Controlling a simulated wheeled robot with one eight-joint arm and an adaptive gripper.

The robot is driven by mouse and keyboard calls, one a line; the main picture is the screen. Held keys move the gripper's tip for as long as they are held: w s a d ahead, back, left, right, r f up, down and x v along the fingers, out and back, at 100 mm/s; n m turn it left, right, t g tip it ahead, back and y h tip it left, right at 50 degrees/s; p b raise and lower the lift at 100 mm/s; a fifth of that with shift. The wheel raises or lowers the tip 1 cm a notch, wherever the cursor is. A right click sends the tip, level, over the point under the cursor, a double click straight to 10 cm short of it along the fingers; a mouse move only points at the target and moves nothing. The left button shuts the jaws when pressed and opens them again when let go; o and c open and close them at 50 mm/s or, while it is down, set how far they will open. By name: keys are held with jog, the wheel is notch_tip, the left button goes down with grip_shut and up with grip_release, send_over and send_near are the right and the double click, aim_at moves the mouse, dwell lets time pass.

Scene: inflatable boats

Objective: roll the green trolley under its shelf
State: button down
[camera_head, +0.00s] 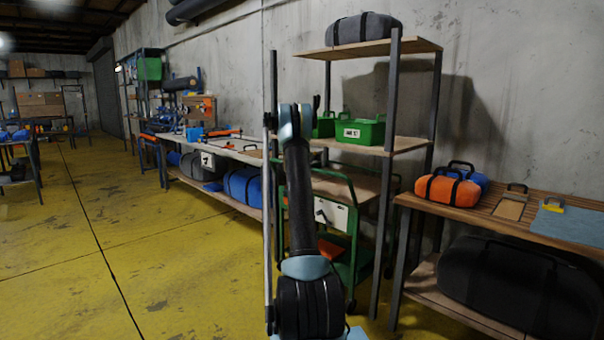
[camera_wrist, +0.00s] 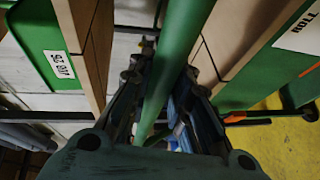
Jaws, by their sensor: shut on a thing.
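The green trolley (camera_head: 365,255) has a wooden top, a white label plate on its side and a curved green handle. In the head view it stands at the tall shelf (camera_head: 415,144), with at least part of its top below the middle board; my arm and a shelf post hide parts of it. How far under it stands, I cannot tell. In the wrist view my gripper (camera_wrist: 162,82) is shut on the green handle bar (camera_wrist: 183,30), one finger on each side. My gripper is hidden behind my arm in the head view.
Green boxes (camera_head: 361,132) stand on the middle board and a grey bag (camera_head: 363,28) on top. A bench (camera_head: 570,226) with an orange bag (camera_head: 447,190) is at right. A workbench (camera_head: 235,152) runs along the wall at left. The yellow floor (camera_head: 150,240) is open at left.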

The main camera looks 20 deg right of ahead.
jog(key=shift+w+d+f, duration=0.1)
jog(key=shift+w+d, duration=0.2)
jog(key=shift+d, duration=0.6)
jog(key=c, duration=1.4)
grip_release()
jog(key=shift+d+f, duration=0.1)
jog(key=shift+c, duration=0.2)
jog(key=v, duration=1.2)
jog(key=shift+w, duration=0.1)
